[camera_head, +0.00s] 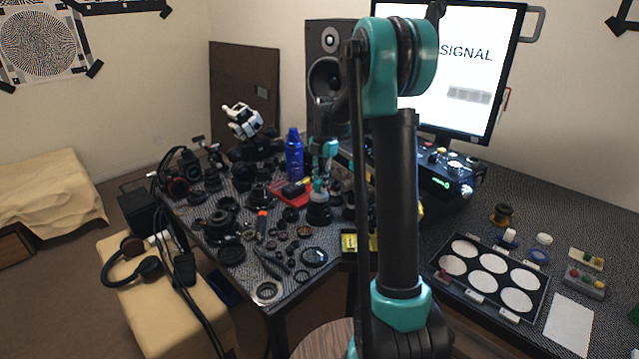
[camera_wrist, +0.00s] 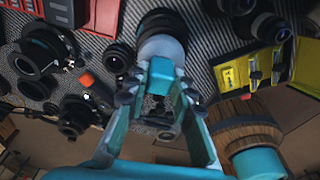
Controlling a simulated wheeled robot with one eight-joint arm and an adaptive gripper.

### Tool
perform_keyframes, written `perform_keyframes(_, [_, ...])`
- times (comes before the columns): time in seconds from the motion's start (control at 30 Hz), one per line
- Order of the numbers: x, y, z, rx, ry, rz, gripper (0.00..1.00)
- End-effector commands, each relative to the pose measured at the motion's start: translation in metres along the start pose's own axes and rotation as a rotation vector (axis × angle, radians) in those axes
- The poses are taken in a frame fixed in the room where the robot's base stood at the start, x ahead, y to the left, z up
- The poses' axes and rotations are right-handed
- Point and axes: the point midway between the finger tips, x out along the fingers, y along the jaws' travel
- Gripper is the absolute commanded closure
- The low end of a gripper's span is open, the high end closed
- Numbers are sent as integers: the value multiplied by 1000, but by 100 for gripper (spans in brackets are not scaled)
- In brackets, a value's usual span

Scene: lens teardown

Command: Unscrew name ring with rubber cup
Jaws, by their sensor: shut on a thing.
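My gripper (camera_head: 321,176) is over the crowded table, pointing down at a black lens (camera_head: 319,213). In the wrist view my gripper (camera_wrist: 160,80) is shut on a pale grey, rounded piece (camera_wrist: 163,47), which looks to be the rubber cup. The cup is in line with the black ribbed lens (camera_wrist: 167,22) and seems to meet its front. I cannot tell how firmly they touch. The name ring cannot be made out; the cup and gripper cover the lens front.
Several lens parts (camera_wrist: 42,50) lie close on the left. A blue bottle (camera_head: 294,155) stands behind my gripper. A black tray with white discs (camera_head: 452,287) lies at the right.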

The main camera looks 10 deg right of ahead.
Motion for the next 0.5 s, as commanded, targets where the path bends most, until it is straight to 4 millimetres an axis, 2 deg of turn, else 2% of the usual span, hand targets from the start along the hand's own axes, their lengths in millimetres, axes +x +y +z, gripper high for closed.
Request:
perform_keyframes(0.17, [1,0,0,-133,0,-21,100])
perform_keyframes(0.5, [0,0,0,-141,0,-22,100])
